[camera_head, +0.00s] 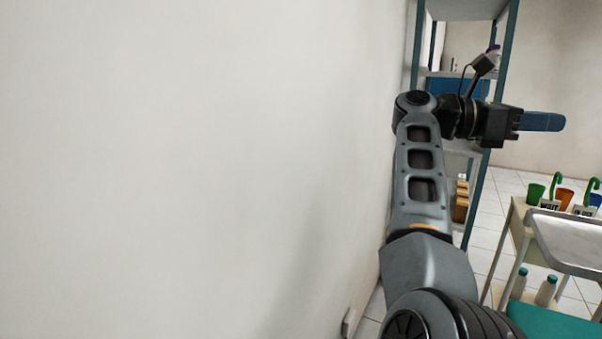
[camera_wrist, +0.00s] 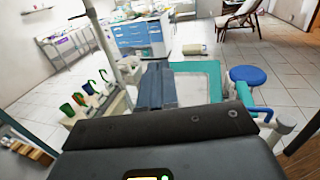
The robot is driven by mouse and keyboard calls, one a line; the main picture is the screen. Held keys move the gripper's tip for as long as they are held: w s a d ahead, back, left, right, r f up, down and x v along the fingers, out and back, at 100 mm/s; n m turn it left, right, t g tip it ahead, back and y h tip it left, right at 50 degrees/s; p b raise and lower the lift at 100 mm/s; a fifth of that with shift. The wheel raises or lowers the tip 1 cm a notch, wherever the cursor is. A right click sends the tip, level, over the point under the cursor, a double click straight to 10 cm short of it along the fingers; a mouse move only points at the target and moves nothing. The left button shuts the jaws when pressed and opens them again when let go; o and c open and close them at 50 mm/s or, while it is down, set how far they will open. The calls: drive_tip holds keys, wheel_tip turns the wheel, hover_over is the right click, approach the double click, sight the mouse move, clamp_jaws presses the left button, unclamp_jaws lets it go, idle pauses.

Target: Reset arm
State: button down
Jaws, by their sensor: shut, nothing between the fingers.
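My gripper (camera_head: 556,121) is in the right part of the head view, at the end of my raised arm, pointing right. Its blue-grey fingers lie together, shut and empty. In the wrist view the fingers (camera_wrist: 155,86) show in the middle, pressed together, with nothing between them. My arm rises from the bottom right of the head view and bends at the top.
A plain white wall (camera_head: 200,160) fills the left, close beside my arm. A teal-framed shelf (camera_head: 496,60) stands behind the gripper. A cart with a metal tray (camera_head: 575,240) and green and orange cups is at lower right. The wrist view shows a blue stool (camera_wrist: 249,76) and open tiled floor.

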drive_tip(key=s+a+f+m+t+y, duration=0.2)
drive_tip(key=s+f+m+t, duration=0.95)
drive_tip(key=m, duration=0.55)
drive_tip(key=s+a+f+m+t+y, duration=0.25)
drive_tip(key=s+f+m+t, duration=0.8)
drive_tip(key=m+t, duration=0.65)
drive_tip(key=s+a+f+n+g+y, duration=0.35)
drive_tip(key=s+n, duration=0.25)
drive_tip(key=s, duration=0.3)
drive_tip(key=s+a+f+n+g+y, duration=0.2)
drive_tip(key=s+a+f+n+y, duration=0.25)
drive_tip(key=s+n, duration=0.4)
drive_tip(key=s+a+f+n+g+y, duration=0.3)
drive_tip(key=s+a+n+y, duration=0.15)
drive_tip(key=s, duration=0.65)
wheel_tip(320, 180, down, 22)
drive_tip(key=r+b, duration=0.1)
drive_tip(key=b, duration=2.1)
wheel_tip(320, 180, up, 29)
drive_tip(key=p, duration=2.9)
drive_tip(key=shift+w+a+y, duration=0.3)
